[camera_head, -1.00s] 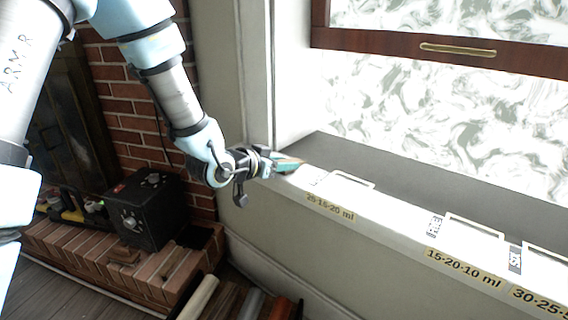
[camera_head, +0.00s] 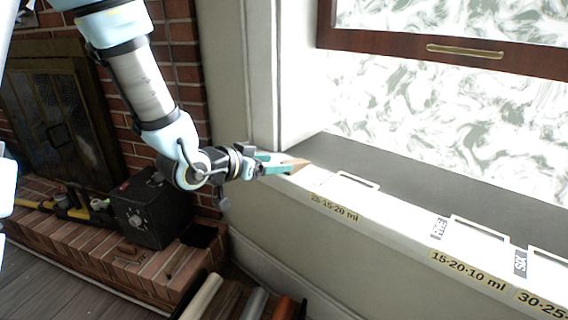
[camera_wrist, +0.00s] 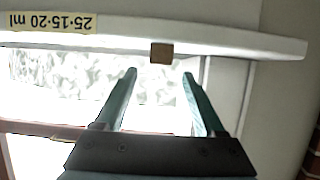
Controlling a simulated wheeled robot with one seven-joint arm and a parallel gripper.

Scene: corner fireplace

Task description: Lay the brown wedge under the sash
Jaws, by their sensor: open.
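The brown wedge (camera_head: 298,163) is at the left end of the white sill, by its front edge. In the wrist view the wedge (camera_wrist: 162,53) shows as a small brown block at the sill's edge, just beyond the gap between my fingertips. My gripper (camera_head: 289,166) points right toward it in the head view. Its green fingers are spread with nothing between them in the wrist view (camera_wrist: 160,74). The sash (camera_head: 400,43) is a dark red-brown frame with a brass handle. It is raised, with open space between its bottom rail and the sill.
The sill (camera_head: 395,219) carries white frames and yellow labels such as "25-15-20 ml" (camera_head: 335,208). The wall's window reveal (camera_head: 262,80) stands close behind my gripper. A black box (camera_head: 150,210) sits on the brick hearth (camera_head: 100,250) below.

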